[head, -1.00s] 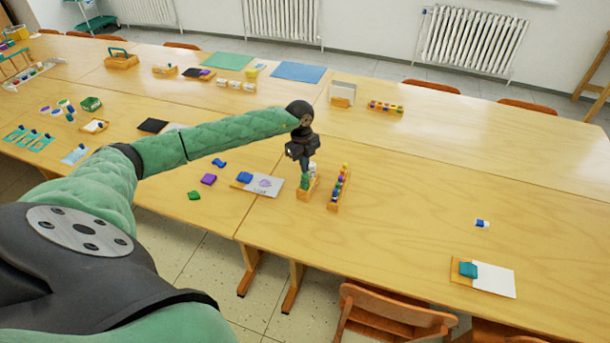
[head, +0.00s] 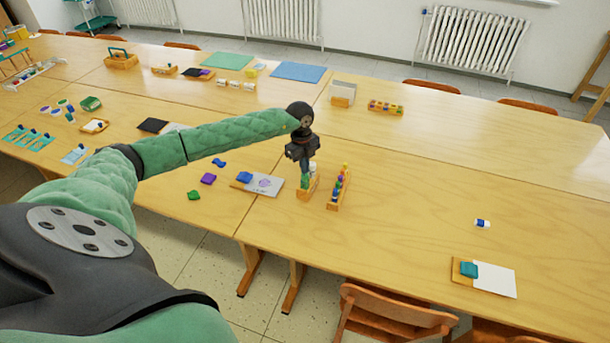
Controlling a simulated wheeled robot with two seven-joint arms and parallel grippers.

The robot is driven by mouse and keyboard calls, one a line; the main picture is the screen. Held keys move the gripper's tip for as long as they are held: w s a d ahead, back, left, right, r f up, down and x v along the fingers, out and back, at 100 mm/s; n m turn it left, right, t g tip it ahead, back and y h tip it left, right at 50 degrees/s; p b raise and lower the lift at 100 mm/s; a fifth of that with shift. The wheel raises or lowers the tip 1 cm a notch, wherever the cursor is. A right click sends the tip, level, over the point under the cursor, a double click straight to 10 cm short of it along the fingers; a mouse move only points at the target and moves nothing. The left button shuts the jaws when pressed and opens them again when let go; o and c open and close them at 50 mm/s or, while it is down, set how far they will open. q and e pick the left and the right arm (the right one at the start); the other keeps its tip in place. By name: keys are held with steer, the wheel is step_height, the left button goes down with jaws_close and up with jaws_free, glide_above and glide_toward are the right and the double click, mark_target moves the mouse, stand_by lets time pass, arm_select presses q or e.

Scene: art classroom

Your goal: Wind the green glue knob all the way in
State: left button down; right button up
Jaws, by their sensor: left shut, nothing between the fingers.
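A wooden holder (head: 307,193) near the middle of the table carries small glue sticks, a green one (head: 303,182) at its front and a white-topped one (head: 312,167) behind it. My left gripper (head: 305,169) points down from above onto the green end of the holder. It is shut with nothing held, its tips close to the top of the green glue. The green knob is too small and covered to make out, and I cannot tell whether the fingers touch it. My right gripper is out of view.
A wooden rack of coloured pieces (head: 339,188) stands just right of the holder. A white card (head: 266,184) with a blue block (head: 244,177) lies to the left. A lone glue stick (head: 482,223) lies on the right, where much of the table is bare.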

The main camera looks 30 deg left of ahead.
arm_select(q)
steer(key=shift+f+b, duration=0.3)
steer(key=shift+f, duration=0.2)
steer(key=shift+r, duration=0.55)
stand_by(0.4)
steer(key=shift+c, duration=2)
jaws_free()
